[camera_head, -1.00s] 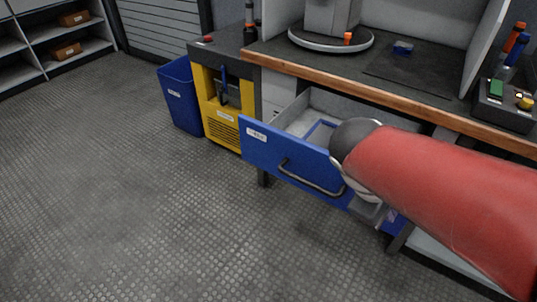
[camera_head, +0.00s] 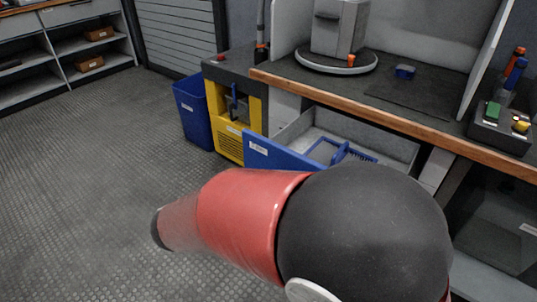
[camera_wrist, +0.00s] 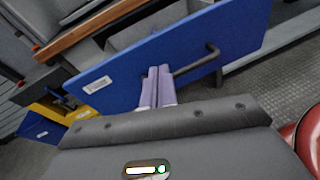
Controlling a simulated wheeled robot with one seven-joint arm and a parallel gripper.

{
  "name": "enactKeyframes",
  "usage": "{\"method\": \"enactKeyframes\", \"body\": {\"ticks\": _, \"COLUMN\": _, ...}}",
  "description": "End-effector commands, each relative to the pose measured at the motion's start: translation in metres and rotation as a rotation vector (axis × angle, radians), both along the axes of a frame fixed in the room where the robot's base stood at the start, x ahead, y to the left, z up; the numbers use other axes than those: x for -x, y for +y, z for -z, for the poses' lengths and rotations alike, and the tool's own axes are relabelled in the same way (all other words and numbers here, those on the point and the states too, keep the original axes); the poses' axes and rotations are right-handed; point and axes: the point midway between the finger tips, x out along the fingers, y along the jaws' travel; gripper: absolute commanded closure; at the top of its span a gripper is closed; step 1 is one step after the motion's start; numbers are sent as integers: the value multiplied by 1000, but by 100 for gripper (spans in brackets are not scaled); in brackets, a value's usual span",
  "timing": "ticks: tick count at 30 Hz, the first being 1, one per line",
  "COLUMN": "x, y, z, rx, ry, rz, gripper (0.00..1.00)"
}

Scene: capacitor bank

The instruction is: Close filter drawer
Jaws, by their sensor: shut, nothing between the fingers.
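The filter drawer (camera_head: 270,152) has a blue front and stands pulled out below the workbench; my arm hides much of its front in the head view. Its open inside holds a blue frame-like item (camera_head: 340,152). In the wrist view the blue drawer front (camera_wrist: 130,75) spreads across the picture, with a white label at its left and a dark bar handle (camera_wrist: 208,62) at its right. My gripper (camera_wrist: 159,72) is shut and empty, its fingertips in front of the drawer face beside the handle's left end. I cannot tell whether they touch it. The head view does not show the gripper.
A yellow cabinet (camera_head: 229,143) and a blue bin (camera_head: 190,108) stand left of the drawer. The wooden bench edge (camera_head: 400,118) runs above it. A box with buttons (camera_head: 500,128) sits on the bench at right. The floor at left is clear.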

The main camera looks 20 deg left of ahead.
Motion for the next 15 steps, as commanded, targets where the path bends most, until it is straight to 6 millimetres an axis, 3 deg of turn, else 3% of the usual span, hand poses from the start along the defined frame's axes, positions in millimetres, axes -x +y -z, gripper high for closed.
{"method": "enactKeyframes", "body": {"ticks": 1, "x": 10, "y": 28, "z": 3, "rx": 71, "ry": -24, "rz": -77, "gripper": 100}}
{"method": "enactKeyframes", "body": {"ticks": 3, "x": 20, "y": 55, "z": 4, "rx": 144, "ry": -58, "rz": -152, "gripper": 100}}
{"method": "enactKeyframes", "body": {"ticks": 6, "x": 29, "y": 76, "z": 4, "rx": 201, "ry": -91, "rz": -210, "gripper": 100}}
{"method": "enactKeyframes", "body": {"ticks": 11, "x": 22, "y": 77, "z": 4, "rx": 217, "ry": -102, "rz": -224, "gripper": 100}}
{"method": "enactKeyframes", "body": {"ticks": 15, "x": 0, "y": 67, "z": 4, "rx": 216, "ry": -101, "rz": -220, "gripper": 100}}
